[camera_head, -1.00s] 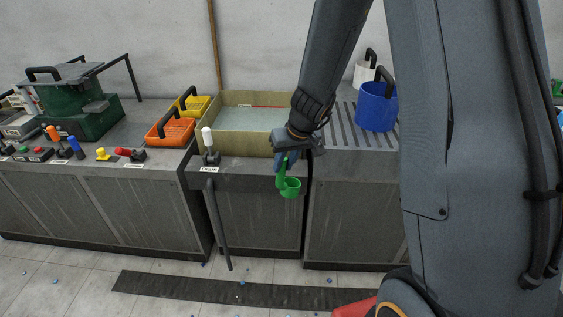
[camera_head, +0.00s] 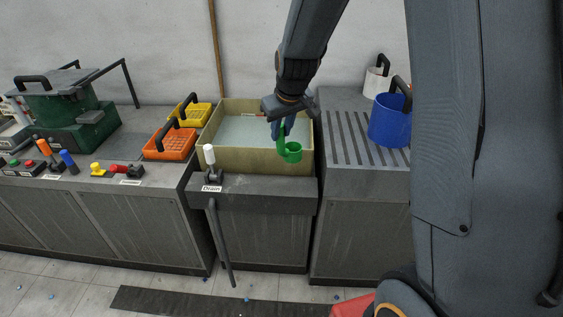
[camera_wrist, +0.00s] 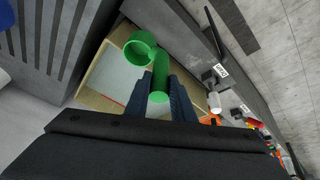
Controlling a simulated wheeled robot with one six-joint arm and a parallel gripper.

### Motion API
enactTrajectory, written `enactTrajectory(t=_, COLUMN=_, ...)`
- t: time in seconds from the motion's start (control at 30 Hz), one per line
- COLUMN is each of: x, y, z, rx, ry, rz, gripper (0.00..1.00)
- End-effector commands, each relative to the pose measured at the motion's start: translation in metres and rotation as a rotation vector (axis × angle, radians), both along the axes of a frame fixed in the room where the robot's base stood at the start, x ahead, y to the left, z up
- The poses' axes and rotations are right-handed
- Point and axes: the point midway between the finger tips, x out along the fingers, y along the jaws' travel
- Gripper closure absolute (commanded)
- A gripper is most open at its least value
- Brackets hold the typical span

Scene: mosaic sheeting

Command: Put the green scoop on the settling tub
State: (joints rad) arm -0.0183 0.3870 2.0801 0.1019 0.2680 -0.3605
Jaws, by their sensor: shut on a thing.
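The green scoop (camera_head: 292,152) is held by my gripper (camera_head: 285,126), which is shut on its handle. In the head view the scoop's cup shows against the front part of the settling tub (camera_head: 240,160), a tan box with pale grey contents. In the wrist view the scoop (camera_wrist: 161,75) stands between my two blue fingers (camera_wrist: 160,90), with its round cup at the upper left. The tub (camera_wrist: 97,103) lies behind and below it there. The scoop appears to be above the tub's front wall; its exact height is hard to tell.
A ribbed draining counter with a blue pitcher (camera_head: 390,120) and a white pitcher (camera_head: 376,84) is right of the tub. Orange (camera_head: 170,146) and yellow (camera_head: 200,113) baskets stand on the left. A white-topped drain lever (camera_head: 209,155) stands at the tub's front left corner.

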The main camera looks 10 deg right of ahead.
Motion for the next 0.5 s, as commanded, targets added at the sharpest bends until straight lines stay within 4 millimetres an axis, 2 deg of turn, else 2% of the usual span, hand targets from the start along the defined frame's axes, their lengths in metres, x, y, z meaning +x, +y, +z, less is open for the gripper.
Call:
enactTrajectory(t=0.1, x=-0.002, y=0.000, z=-0.028, rx=0.000, ry=0.006, rz=0.000, gripper=1.00)
enactTrajectory(t=0.23, x=-0.001, y=0.001, z=-0.055, rx=0.000, ry=0.004, rz=0.001, gripper=1.00)
enactTrajectory(t=0.33, x=-0.001, y=0.002, z=-0.069, rx=0.001, ry=0.001, rz=0.000, gripper=1.00)
enactTrajectory(t=0.5, x=0.000, y=0.002, z=-0.081, rx=0.001, ry=0.000, rz=0.004, gripper=1.00)
